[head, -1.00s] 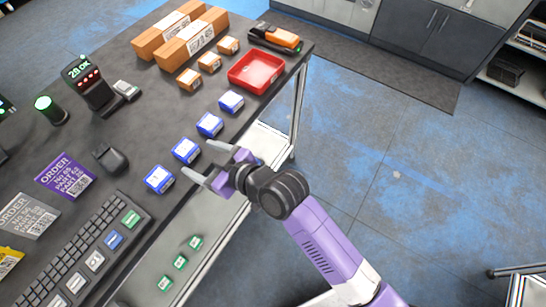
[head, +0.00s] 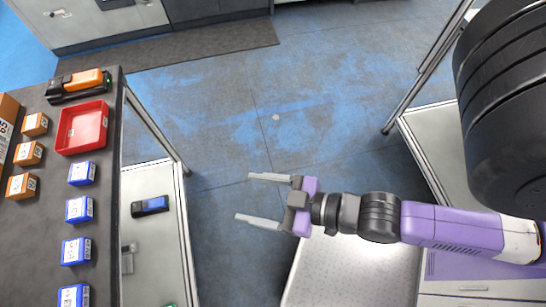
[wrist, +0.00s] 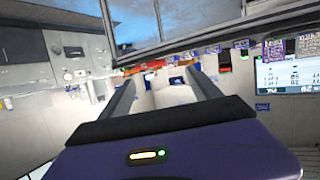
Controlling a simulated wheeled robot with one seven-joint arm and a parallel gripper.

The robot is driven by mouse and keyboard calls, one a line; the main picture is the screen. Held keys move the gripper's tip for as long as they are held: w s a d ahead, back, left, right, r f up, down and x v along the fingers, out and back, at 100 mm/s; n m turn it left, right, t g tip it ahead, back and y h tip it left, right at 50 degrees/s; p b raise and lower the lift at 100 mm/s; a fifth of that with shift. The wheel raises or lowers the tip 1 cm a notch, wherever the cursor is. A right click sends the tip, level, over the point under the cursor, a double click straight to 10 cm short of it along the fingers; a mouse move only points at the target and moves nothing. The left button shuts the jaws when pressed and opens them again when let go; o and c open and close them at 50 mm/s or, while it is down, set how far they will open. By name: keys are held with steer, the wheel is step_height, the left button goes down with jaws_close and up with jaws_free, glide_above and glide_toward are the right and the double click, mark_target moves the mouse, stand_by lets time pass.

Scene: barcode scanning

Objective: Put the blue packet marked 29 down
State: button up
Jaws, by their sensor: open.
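Several blue packets with white labels stand in a column along the right side of the dark table (head: 40,235). In the head view they are a far one (head: 82,173), a second (head: 79,209), a third (head: 75,250) and a near one (head: 73,295). Their numbers are too small to read, so I cannot tell which is 29. My gripper (head: 244,197) is open and empty, out over the floor to the right of the table, its fingers pointing left towards it. In the wrist view nothing is held between the fingers (wrist: 158,80).
A red tray (head: 82,145) and an orange-and-black scanner (head: 76,84) lie beyond the packets, with small orange boxes (head: 29,153) to their left. A lower shelf (head: 150,240) holds a dark device (head: 150,206). A pale surface (head: 350,270) is below my arm.

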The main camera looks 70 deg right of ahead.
steer(key=shift+o, duration=0.5)
steer(key=s+r+m+h, duration=0.1)
steer(key=s+r, duration=0.5)
steer(key=shift+s+d+r, duration=0.25)
steer(key=shift+s+d, duration=0.05)
steer(key=shift+d, duration=0.15)
